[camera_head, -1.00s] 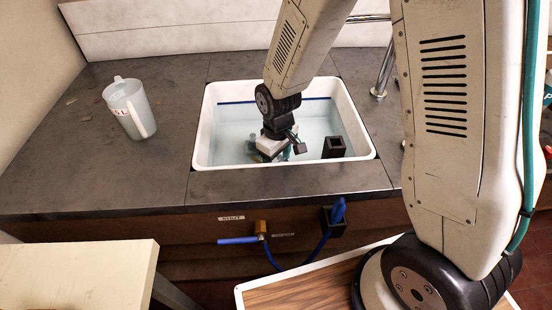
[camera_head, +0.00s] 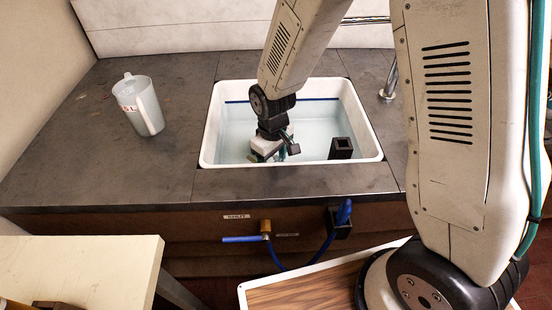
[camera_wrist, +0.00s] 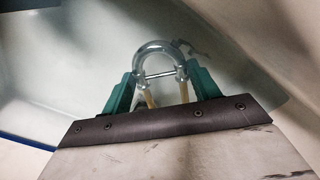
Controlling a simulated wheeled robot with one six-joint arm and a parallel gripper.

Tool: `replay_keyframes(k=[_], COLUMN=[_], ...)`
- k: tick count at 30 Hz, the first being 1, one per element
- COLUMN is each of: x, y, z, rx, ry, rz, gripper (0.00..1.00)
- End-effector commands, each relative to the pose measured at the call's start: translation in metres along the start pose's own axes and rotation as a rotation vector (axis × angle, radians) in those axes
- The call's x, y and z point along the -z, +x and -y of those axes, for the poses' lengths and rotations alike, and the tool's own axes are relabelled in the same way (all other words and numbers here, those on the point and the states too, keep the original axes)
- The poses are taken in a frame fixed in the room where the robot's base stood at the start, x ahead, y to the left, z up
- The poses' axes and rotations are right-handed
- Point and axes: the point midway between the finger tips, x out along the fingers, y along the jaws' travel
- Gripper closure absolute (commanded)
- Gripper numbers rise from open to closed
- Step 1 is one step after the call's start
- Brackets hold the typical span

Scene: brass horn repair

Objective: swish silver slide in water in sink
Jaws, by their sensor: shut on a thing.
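The silver slide (camera_wrist: 160,62) is a shiny U-shaped tube with a crossbar and two brass-coloured legs. In the wrist view it sits between the teal fingers of my gripper (camera_wrist: 163,84), which is shut on it. Pale water (camera_head: 237,132) fills much of the sink. My wrist hides the slide in the head view, and I cannot tell how deep it is in the water.
A dark square block (camera_head: 341,148) stands in the sink at the front right. A clear jug (camera_head: 145,106) stands on the grey counter (camera_head: 80,150) to the left. A tap post (camera_head: 388,85) rises behind the sink's right side. A blue-handled valve (camera_head: 243,239) is on the counter front.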

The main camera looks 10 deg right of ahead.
Motion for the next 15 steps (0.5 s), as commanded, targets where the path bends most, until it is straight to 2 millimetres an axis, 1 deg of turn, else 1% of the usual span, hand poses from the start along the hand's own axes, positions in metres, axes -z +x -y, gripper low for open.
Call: replay_keyframes(k=[8, 15], x=[0.0, 0.001], y=[-0.003, -0.03], z=[0.0, 0.0], rx=[0.0, -0.001], ry=[0.0, 0.0], rz=[-0.001, -0.004], gripper=[0.63, 0.63])
